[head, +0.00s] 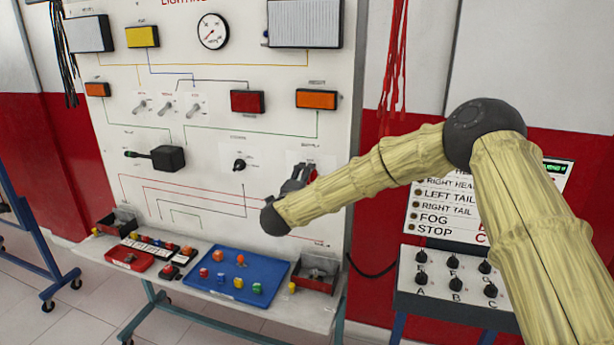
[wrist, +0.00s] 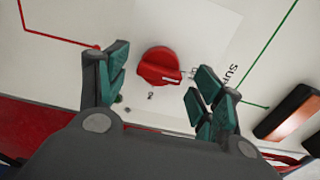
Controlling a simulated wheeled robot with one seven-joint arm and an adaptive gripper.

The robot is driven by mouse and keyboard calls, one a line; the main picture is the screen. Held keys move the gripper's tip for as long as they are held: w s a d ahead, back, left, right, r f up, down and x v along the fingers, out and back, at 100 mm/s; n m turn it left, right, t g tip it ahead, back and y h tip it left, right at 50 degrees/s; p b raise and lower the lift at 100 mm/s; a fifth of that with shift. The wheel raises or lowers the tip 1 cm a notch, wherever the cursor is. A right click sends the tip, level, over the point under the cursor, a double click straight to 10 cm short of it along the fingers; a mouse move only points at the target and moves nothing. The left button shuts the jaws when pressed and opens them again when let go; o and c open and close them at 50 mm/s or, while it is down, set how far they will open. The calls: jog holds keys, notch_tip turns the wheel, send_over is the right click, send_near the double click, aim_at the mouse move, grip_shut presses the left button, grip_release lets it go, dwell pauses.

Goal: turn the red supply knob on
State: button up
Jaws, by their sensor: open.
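The red supply knob (wrist: 160,67) is on the white panel in the wrist view, beside a printed label that is partly readable. Its raised grip bar lies nearly level in that view, with a white mark at its right end. My gripper (wrist: 158,92) is open, with one pair of green-padded fingers on each side of the knob and a gap to it on both sides. In the head view my gripper (head: 296,182) is at the lower right of the panel, and a bit of red from the knob (head: 311,171) shows beside it. The rest is hidden.
The lighting panel (head: 230,120) carries lamps, toggles, a gauge and a black knob (head: 240,165). Below it a shelf holds a blue tray (head: 225,258) and small bins. A switch box (head: 455,280) stands right, behind my arm.

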jog(key=shift+w+d, duration=0.2)
jog(key=shift+w, duration=0.4)
jog(key=shift+c, duration=0.2)
jog(key=c, duration=1)
jog(key=shift+f+m+b, duration=0.2)
jog(key=shift+m+b, duration=0.1)
jog(key=shift+b, duration=0.3)
jog(key=m+b, duration=1.7)
jog(key=b, duration=1.1)
jog(key=shift+r+m+b, duration=0.1)
jog(key=shift+m+b, duration=0.2)
jog(key=shift+b, duration=0.05)
